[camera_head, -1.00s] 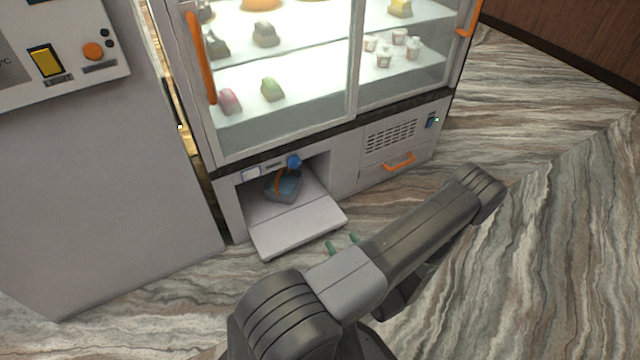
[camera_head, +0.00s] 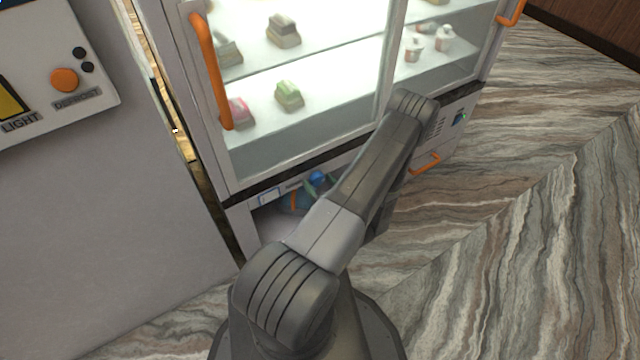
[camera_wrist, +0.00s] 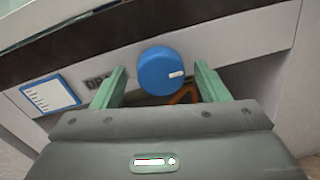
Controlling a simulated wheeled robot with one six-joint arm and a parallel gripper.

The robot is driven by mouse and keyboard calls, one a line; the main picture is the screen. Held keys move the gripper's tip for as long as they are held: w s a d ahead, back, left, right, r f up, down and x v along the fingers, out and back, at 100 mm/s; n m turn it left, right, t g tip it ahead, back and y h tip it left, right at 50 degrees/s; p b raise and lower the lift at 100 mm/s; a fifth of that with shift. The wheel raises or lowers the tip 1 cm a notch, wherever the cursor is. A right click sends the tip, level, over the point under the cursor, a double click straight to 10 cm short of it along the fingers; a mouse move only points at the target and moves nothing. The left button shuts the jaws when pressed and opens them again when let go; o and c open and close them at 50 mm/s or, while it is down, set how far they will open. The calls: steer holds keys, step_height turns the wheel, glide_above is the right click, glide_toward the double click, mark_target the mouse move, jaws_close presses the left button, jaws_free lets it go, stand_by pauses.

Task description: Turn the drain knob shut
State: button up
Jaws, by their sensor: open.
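The drain knob is a round blue knob (camera_wrist: 163,71) with a white mark on its right side, set on the grey panel under the display case. In the wrist view it sits between and just beyond the two green fingers of my gripper (camera_wrist: 157,88). In the head view the knob (camera_head: 317,179) shows beside my arm, which hides much of the open compartment below.
A blue-framed label (camera_wrist: 48,96) is left of the knob. An orange handle (camera_wrist: 183,96) shows behind the fingers. The glass display case (camera_head: 300,90) stands above, with an orange door handle (camera_head: 212,75). A grey cabinet (camera_head: 100,210) is at left. Marble floor (camera_head: 530,220) is clear at right.

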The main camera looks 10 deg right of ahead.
steer(key=shift+w, duration=0.15)
steer(key=shift+c, duration=0.5)
steer(key=c, duration=0.9)
